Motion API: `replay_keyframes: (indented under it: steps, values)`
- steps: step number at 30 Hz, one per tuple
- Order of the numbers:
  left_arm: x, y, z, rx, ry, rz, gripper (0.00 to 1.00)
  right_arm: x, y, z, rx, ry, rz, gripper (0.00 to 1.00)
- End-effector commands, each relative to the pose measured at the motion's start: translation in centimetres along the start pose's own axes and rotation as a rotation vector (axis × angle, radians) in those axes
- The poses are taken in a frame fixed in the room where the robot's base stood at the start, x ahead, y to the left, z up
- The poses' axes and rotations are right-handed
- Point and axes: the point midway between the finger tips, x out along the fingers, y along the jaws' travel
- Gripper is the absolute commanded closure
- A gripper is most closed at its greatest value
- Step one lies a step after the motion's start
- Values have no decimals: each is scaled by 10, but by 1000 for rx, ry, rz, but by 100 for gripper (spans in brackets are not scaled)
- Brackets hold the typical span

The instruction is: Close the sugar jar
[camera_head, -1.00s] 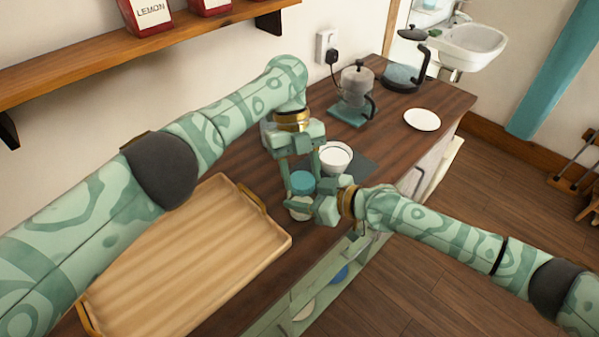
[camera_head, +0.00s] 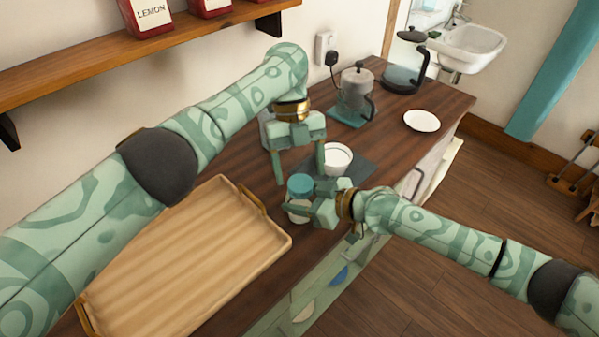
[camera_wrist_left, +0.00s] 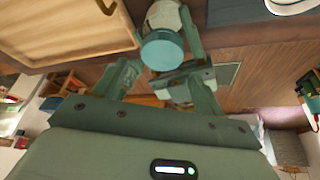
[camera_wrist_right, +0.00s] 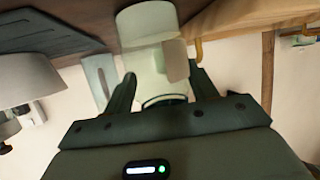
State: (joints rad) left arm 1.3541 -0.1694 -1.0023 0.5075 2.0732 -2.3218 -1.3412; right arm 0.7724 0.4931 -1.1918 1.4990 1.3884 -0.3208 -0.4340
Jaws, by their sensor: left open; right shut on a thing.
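The sugar jar (camera_head: 298,213) is a small pale jar standing upright near the counter's front edge. Its teal lid (camera_head: 300,184) sits on top of it; I cannot tell how tightly it fits. My right gripper (camera_head: 304,207) is shut on the jar's body from the right and covers part of it. The jar also shows between its fingers in the right wrist view (camera_wrist_right: 150,40). My left gripper (camera_head: 300,176) is open and empty just above and behind the lid, fingers pointing down. In the left wrist view the round lid (camera_wrist_left: 162,50) is clear of both fingers.
A wooden tray (camera_head: 190,265) lies left of the jar. A white bowl (camera_head: 337,158) stands on a dark mat (camera_head: 356,172) close behind it. A grey pot (camera_head: 355,92), a kettle (camera_head: 403,78) and a white plate (camera_head: 421,120) stand farther back.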

Motion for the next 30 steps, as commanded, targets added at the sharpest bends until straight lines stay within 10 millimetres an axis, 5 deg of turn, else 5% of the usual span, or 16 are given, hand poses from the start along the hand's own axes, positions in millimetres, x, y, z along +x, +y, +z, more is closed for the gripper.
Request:
replay_keyframes:
  steps: [17,22,30]
  values:
    - [-23,0,-6,-3,-8,-2,33,0,1,0,0,-1,2,100]
    - [-56,19,12,-8,-141,44,33,0,1,0,0,-1,2,100]
    - [-83,23,14,-773,-370,-58,33,0,1,0,0,0,2,100]
